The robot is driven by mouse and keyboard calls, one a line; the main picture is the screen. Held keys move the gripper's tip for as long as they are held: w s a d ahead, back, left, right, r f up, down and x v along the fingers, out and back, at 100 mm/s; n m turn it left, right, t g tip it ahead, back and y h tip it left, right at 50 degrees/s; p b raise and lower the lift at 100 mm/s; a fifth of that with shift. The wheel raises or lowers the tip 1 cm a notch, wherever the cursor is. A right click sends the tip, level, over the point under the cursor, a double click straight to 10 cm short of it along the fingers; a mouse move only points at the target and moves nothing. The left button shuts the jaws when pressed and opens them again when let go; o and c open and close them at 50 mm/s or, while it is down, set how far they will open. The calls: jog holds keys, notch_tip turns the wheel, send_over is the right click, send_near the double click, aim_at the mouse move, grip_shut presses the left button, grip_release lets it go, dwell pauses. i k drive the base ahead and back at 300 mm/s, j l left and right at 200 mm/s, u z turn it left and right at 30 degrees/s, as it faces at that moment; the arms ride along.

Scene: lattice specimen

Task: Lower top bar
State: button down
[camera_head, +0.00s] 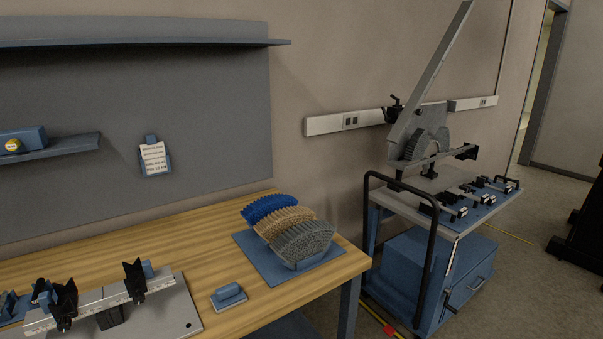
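A long grey bar (437,65) slants steeply up and to the right from a grey machine (428,144) on the cart at the right. Its upper end reaches the top edge of the picture. A black clamp-like part (394,110) sits beside the bar, and another dark part (466,152) is at the machine's right. I cannot tell for certain that this bar is the top bar of the task. At the lower left, a lower metal rail (95,306) with black holders lies level on a plate. My gripper is not in view.
Curved lattice specimens in blue (268,207), tan (284,223) and grey (305,241) stand on a blue mat (256,259) on the wooden bench (165,240). A small blue block (229,292) lies nearby. The blue cart (410,277) has a black handle (367,225). Floor shows at the right.

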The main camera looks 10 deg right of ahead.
aim_at(428, 77)
jog(key=i+l, duration=0.2)
jog(key=l, duration=0.4)
jog(key=i+l, duration=0.2)
jog(key=l, duration=0.35)
jog(key=i+l, duration=0.2)
jog(key=l, duration=0.4)
jog(key=i+l, duration=0.2)
jog(key=l, duration=0.4)
jog(key=i+l, duration=0.2)
jog(key=l, duration=0.35)
jog(key=i+l, duration=0.2)
jog(key=l, duration=0.4)
jog(key=i+l, duration=0.2)
jog(key=l, duration=0.4)
jog(key=i+l, duration=0.2)
jog(key=l, duration=0.35)
jog(key=i+l, duration=0.1)
jog(key=l, duration=0.35)
jog(key=i+l, duration=0.1)
jog(key=l, duration=0.35)
jog(key=i+l, duration=0.1)
jog(key=l, duration=0.3)
jog(key=i+l, duration=0.1)
jog(key=l, duration=0.35)
jog(key=u, duration=0.05)
